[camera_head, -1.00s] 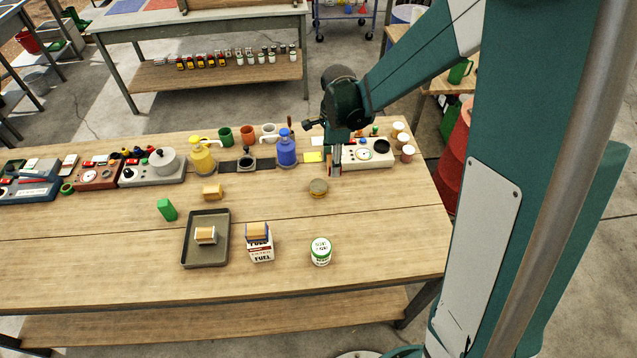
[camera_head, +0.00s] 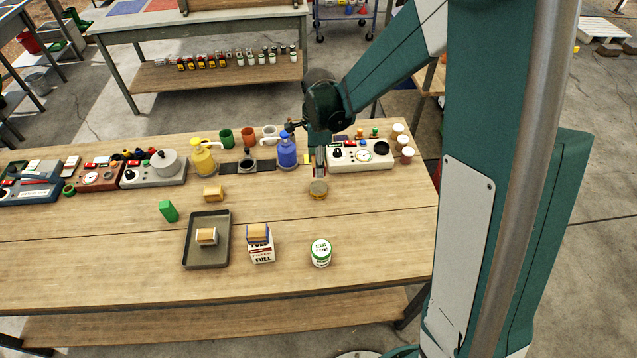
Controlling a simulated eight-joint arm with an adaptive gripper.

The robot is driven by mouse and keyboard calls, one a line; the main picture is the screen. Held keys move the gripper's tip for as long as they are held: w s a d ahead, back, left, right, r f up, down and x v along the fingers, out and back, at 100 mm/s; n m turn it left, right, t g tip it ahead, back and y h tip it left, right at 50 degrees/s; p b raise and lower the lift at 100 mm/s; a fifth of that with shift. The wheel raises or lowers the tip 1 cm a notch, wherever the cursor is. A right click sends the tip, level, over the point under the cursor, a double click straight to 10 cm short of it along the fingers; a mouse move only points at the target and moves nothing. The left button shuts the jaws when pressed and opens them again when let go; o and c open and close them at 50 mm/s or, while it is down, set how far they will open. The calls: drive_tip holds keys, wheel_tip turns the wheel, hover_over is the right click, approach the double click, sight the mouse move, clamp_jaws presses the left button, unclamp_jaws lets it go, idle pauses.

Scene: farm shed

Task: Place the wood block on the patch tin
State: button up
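A small tan wood block (camera_head: 213,194) lies on the bench, left of centre. Similar tan blocks show on the tray (camera_head: 206,236) and on top of the fuel carton (camera_head: 257,231). A low round tin with a brownish top and yellow side (camera_head: 318,189) stands right of centre and may be the patch tin; its label is unreadable. A white and green can (camera_head: 320,253) stands nearer the front. My gripper (camera_head: 320,170) points down just behind and above the round tin. Its fingers are small and partly hidden, so I cannot tell their opening. No block shows in it.
A dark tray (camera_head: 190,256), a fuel carton (camera_head: 262,254) and a green block (camera_head: 168,211) stand in the front left area. Blue (camera_head: 286,151) and yellow (camera_head: 202,160) pump bottles and a white instrument box (camera_head: 345,160) line the back. The bench's right front is clear.

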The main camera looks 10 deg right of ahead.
hover_over(319, 187)
drive_tip(key=shift+f, duration=2.35)
drive_tip(key=shift+f, duration=0.1)
drive_tip(key=shift+a+f, duration=0.1)
drive_tip(key=shift+f, duration=1.9)
drive_tip(key=shift+f, duration=0.15)
drive_tip(key=o, duration=0.9)
drive_tip(key=shift+r, duration=0.2)
drive_tip(key=shift+r, duration=6)
